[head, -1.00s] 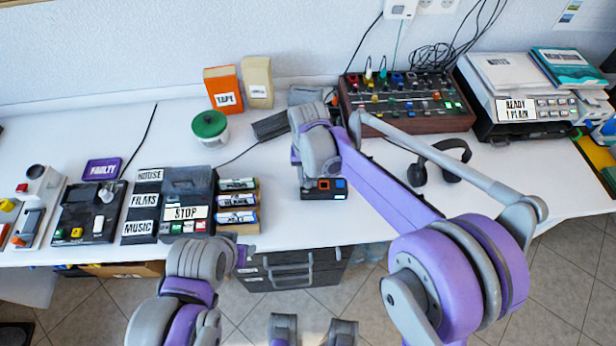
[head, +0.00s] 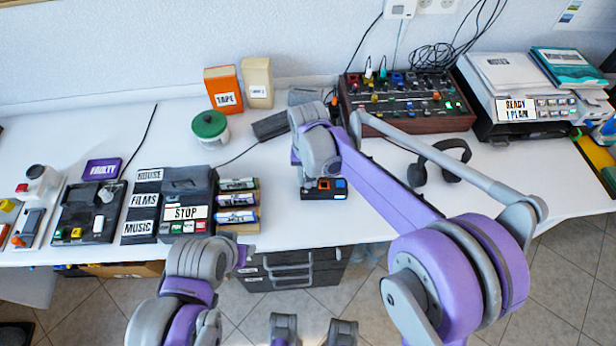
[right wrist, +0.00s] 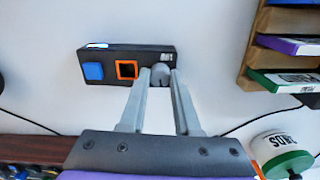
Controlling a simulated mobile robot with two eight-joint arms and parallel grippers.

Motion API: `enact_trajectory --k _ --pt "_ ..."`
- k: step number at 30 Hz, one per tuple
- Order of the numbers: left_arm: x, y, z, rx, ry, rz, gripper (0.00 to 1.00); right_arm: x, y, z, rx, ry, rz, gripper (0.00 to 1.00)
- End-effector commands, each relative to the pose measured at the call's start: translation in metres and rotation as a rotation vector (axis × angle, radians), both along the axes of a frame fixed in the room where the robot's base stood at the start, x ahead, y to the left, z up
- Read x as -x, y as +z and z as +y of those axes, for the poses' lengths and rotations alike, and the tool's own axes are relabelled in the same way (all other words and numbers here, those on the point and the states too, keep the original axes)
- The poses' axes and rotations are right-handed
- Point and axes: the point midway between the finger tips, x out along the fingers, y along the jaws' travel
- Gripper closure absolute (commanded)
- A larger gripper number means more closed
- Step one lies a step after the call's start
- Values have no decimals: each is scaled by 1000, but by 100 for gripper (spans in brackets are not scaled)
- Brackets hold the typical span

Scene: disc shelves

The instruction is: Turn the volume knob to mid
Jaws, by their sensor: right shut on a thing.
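The volume knob (right wrist: 161,76) is a grey round knob at the right end of a small black box (right wrist: 109,52) in the right wrist view. My right gripper (right wrist: 160,84) is shut on the knob, one finger on each side. The box also has a blue button (right wrist: 93,71) and an orange-framed square (right wrist: 127,69). In the head view the box (head: 325,194) shows only partly, and my right wrist hides the knob and fingers. A small label beside the knob is too small to read. My left arm is low at the left, and its fingers are hidden.
A black cassette unit (head: 186,185) and colour-labelled tapes (head: 237,201) stand left of the box. Behind are a green-lidded jar (head: 209,127) and a mixer (head: 407,100). Black headphones (head: 440,160) lie to the right. The table front is clear around the box.

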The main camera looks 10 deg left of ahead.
Motion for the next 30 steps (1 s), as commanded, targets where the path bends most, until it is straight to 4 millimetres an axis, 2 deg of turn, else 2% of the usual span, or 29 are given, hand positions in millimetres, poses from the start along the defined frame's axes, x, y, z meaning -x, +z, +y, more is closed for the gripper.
enact_trajectory --k 12,13,18,26,30 --pt "0 0 0 0 0 0 50 0 0 0 0 0 0 100" --pt "0 0 0 0 0 0 50 0 0 0 0 0 0 66" --pt "0 0 0 0 0 0 50 0 0 0 0 0 0 38" --pt "0 0 0 0 0 0 50 0 0 0 0 0 0 38" --pt "0 1 0 0 0 0 50 0 10 0 0 0 0 38"
